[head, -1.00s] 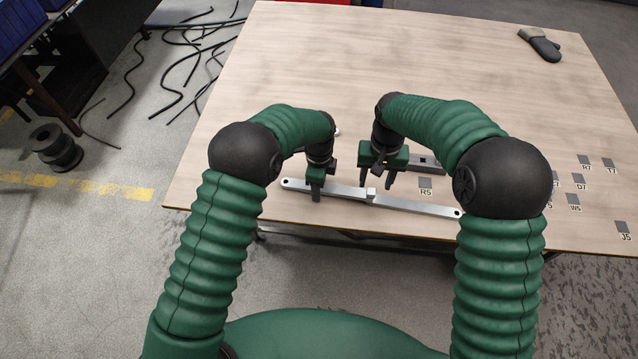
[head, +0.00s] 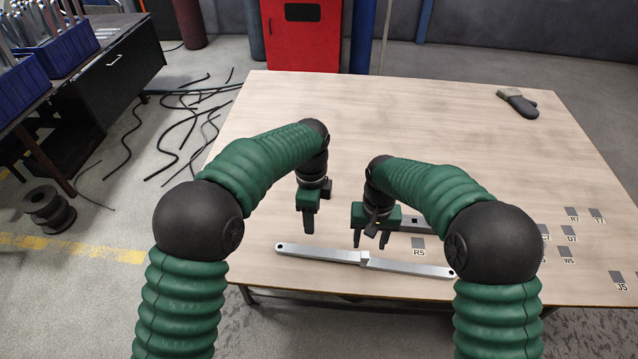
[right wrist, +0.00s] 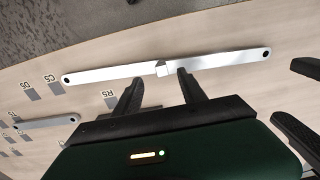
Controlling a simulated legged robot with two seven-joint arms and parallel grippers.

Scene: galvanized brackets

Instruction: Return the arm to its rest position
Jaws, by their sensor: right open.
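My right gripper (head: 371,243) is open and empty above the table, just behind the middle of a long silver bar. My left gripper (head: 308,228) is to its left, pointing down behind the bar's left half. In the right wrist view two separate dark fingers (right wrist: 296,100) of it show at the right edge, apart with nothing between them. The long galvanized bar (head: 320,254) lies near the table's front edge, with a small raised block at its middle and a hole at each end. It also shows whole in the right wrist view (right wrist: 110,73).
Flat grey labelled markers (head: 418,243) lie on the wooden table (head: 430,110). A dark mitt (head: 518,102) lies at the back right. The table's back middle is clear.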

